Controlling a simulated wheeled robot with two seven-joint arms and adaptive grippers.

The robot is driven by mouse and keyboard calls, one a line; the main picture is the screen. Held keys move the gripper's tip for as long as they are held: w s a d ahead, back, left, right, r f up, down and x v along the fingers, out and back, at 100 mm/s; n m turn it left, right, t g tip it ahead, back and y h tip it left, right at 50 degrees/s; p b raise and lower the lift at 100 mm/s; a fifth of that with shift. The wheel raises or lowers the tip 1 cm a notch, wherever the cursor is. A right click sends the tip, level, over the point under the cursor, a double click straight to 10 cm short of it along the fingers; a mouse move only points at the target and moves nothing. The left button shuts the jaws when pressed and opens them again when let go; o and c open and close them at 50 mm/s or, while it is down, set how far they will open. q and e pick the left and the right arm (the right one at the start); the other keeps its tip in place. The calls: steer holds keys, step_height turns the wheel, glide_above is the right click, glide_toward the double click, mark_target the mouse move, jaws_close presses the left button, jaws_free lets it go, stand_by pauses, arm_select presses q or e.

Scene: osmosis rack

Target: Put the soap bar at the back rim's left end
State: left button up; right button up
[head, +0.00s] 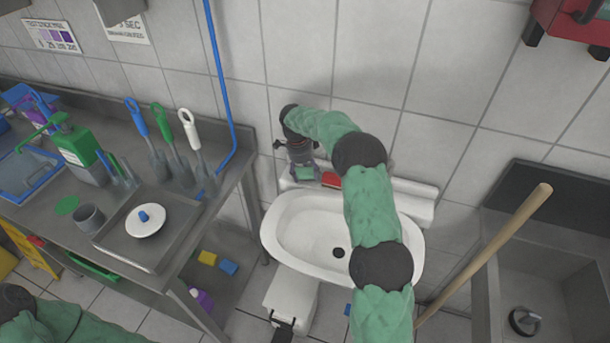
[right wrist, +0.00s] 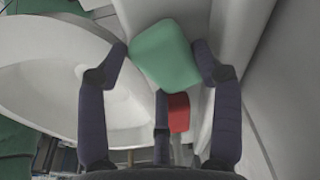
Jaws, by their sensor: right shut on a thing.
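The green soap bar (head: 305,173) is between the fingers of my right gripper (head: 303,170), which is shut on it. In the head view both are at the left end of the white basin's back rim (head: 408,191), close to the wall. Whether the bar touches the rim is not clear. In the right wrist view the soap bar (right wrist: 166,54) sits between the fingertips, with the basin (right wrist: 60,75) to its left. My left gripper is not in view; only part of that arm shows at the lower left.
A red block (head: 331,180) lies on the back rim just right of the soap bar. A steel table (head: 225,165) with brushes and bottles stands left of the basin. A wooden handle (head: 490,250) leans at the right, before a steel sink (head: 540,255).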

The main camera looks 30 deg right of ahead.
mark_target(300, 173)
steer(key=shift+f, duration=0.45)
steer(key=shift+f, duration=0.15)
steer(key=o, duration=1)
steer(key=r+p, duration=0.1)
steer(key=r, duration=0.3)
steer(key=a+r+p, duration=0.1)
steer(key=r, duration=0.3)
steer(key=r+p, duration=0.1)
steer(key=r, duration=0.3)
steer(key=shift+w+a+r, duration=0.1)
steer(key=shift+w+a, duration=0.25)
steer(key=shift+w, duration=0.05)
